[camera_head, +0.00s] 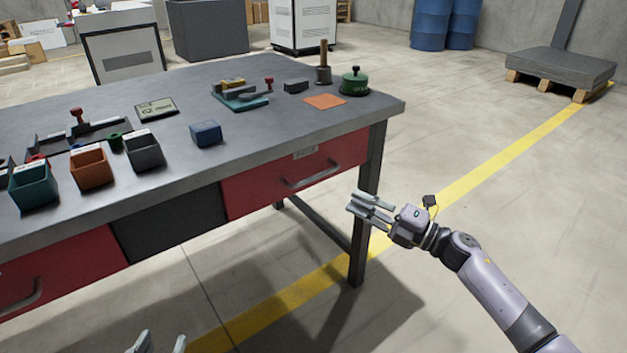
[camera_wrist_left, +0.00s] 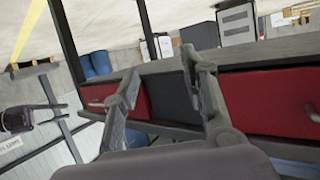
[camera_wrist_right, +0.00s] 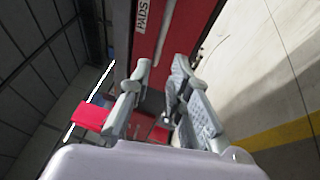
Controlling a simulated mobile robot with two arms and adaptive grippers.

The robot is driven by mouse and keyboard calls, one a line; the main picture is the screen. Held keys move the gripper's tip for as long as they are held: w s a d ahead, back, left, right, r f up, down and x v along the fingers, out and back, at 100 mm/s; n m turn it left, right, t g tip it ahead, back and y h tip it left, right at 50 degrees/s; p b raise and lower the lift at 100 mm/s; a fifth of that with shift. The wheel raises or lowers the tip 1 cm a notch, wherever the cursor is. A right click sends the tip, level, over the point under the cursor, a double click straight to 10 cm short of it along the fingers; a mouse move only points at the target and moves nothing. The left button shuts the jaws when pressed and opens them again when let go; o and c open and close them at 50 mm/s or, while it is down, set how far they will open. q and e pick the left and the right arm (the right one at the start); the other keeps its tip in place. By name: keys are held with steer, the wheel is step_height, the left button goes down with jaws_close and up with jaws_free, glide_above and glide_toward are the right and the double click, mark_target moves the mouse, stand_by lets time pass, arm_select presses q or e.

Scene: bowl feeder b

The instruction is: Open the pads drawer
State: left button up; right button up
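The pads drawer (camera_head: 295,178) is the red drawer under the right end of the workbench, with a grey bar handle (camera_head: 312,174) and a small label above it. Its front looks flush with the bench, so it appears shut. In the right wrist view the PADS label (camera_wrist_right: 142,15) shows on the red front (camera_wrist_right: 190,30). My right gripper (camera_head: 358,205) is open and empty, right of and below the handle, apart from it; its fingers also show in the right wrist view (camera_wrist_right: 158,72). My left gripper (camera_head: 158,343) is open and empty at the bottom edge, low before the bench.
The grey workbench top (camera_head: 250,125) carries bins, a blue block (camera_head: 206,133), a green-lidded pot (camera_head: 354,82) and fixtures. A bench leg (camera_head: 362,240) stands close to my right gripper. Another red drawer (camera_head: 60,272) is at the left.

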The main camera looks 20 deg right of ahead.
mark_target(314, 176)
steer(key=b+x, duration=0.1)
steer(key=x, duration=1.1)
steer(key=shift+w+a, duration=0.15)
steer(key=shift+w, duration=0.1)
arm_select(q)
steer(key=r+t, duration=0.1)
steer(key=w+d+r+t, duration=0.1)
steer(key=r, duration=0.1)
steer(key=r+t, duration=0.1)
steer(key=r, duration=0.1)
steer(key=shift+w+d+h, duration=0.15)
steer(key=shift+w+h, duration=0.2)
steer(key=shift+h, duration=0.05)
arm_select(e)
steer(key=shift+c, duration=0.4)
jaws_close()
